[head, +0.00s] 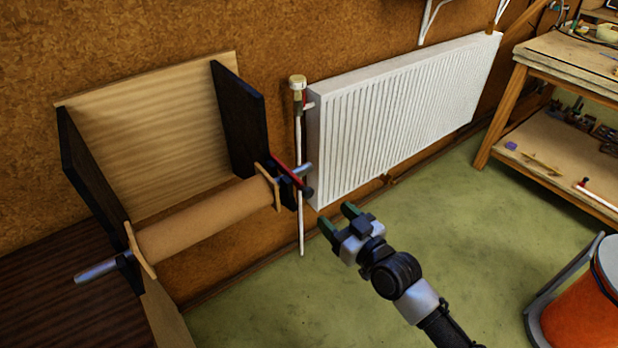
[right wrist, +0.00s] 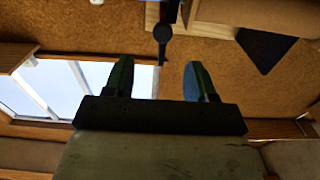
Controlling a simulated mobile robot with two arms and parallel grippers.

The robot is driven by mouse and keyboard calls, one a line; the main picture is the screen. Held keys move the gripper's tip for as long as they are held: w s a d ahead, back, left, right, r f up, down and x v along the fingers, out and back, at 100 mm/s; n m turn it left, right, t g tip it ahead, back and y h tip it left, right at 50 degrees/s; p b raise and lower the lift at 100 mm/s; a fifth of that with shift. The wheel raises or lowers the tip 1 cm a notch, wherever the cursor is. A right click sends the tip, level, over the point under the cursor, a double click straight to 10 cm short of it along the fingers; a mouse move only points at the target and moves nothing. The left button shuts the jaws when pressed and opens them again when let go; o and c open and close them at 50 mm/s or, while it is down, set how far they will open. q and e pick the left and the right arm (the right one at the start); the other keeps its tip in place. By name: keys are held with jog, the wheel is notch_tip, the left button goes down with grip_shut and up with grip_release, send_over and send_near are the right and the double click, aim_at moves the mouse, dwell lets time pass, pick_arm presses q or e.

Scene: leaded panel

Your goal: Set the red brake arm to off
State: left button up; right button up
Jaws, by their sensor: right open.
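The red brake arm (head: 287,177) is a thin bar at the right end of the paper roll's holder, beside the shaft end. It slants down to the right and ends in a dark knob (head: 307,192). In the right wrist view a dark round knob (right wrist: 162,33) shows ahead of the fingers, centred between them. My right gripper (head: 339,219) is open and empty, a little right of and below the knob, apart from it. Its two green fingers also show in the right wrist view (right wrist: 160,75). My left gripper is not in view. No off mark is legible.
The brown paper roll (head: 205,222) lies on a steel shaft between dark side panels (head: 240,120). A white pipe (head: 300,225) with a valve stands just behind the knob, next to the white radiator (head: 400,110). An orange bucket (head: 585,325) stands lower right.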

aim_at(310, 193)
jog(key=x, duration=0.4)
jog(key=shift+s+a+r, duration=0.1)
jog(key=shift+a+r, duration=0.15)
jog(key=shift+a, duration=0.05)
jog(key=x, duration=0.4)
jog(key=shift+f, duration=0.25)
jog(key=shift+w+a, duration=0.3)
jog(key=shift+w, duration=0.4)
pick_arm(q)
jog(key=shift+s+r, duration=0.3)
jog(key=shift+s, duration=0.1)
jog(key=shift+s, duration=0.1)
pick_arm(e)
jog(key=c, duration=0.5)
grip_shut()
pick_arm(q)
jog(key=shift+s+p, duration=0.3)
pick_arm(e)
jog(key=shift+r, duration=0.1)
